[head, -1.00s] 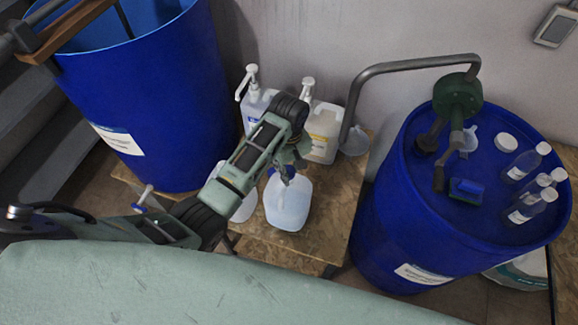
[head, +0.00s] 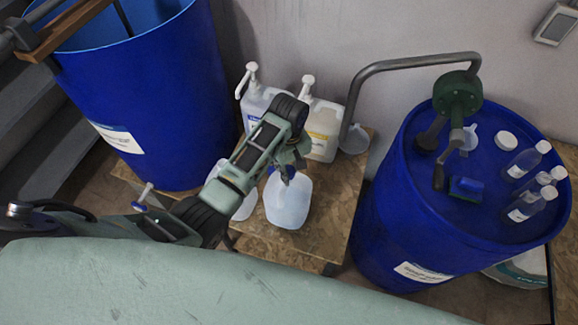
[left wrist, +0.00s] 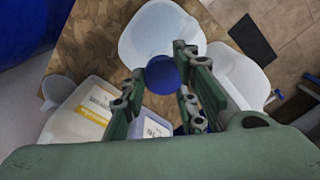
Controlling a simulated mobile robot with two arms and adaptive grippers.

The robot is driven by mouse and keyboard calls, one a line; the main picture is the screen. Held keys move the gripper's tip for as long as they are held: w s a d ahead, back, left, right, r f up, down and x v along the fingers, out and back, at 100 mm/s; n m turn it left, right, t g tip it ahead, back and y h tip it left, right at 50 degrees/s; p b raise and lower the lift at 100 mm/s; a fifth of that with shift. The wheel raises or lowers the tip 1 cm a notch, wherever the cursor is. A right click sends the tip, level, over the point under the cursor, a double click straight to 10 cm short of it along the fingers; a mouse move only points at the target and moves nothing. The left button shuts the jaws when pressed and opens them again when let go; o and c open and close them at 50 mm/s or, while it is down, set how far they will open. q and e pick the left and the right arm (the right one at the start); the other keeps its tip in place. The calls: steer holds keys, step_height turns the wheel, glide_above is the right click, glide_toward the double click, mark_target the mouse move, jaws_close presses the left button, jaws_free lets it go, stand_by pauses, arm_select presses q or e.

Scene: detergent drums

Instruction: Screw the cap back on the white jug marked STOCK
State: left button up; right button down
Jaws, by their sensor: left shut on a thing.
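My left gripper (head: 284,173) hangs over a translucent white jug (head: 288,204) on the wooden stand. In the left wrist view the gripper (left wrist: 160,78) is shut on a round blue cap (left wrist: 162,74), one finger on each side. The cap covers the near edge of the jug (left wrist: 152,32), so the neck is hidden; I cannot tell whether the cap is seated or just above it. A second white container (head: 243,206) stands beside the jug on the left, partly behind my arm. No STOCK marking is readable. My right gripper is out of view.
Two pump bottles, one with a yellow label (head: 323,130) and one with a blue label (head: 257,104), stand behind the jug. Large blue drums flank the stand, left (head: 160,90) and right (head: 385,225). The board (head: 330,225) is clear right of the jug.

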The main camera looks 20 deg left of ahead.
arm_select(q)
steer(key=shift+f, duration=0.55)
stand_by(1.0)
steer(key=m, duration=0.3)
steer(key=shift+s, duration=0.1)
steer(key=shift+s+f+m, duration=0.1)
steer(key=shift+m, duration=1.3)
steer(key=shift+m, duration=0.7)
steer(key=m, duration=0.4)
steer(key=shift+s, duration=0.15)
steer(key=shift+m, duration=0.3)
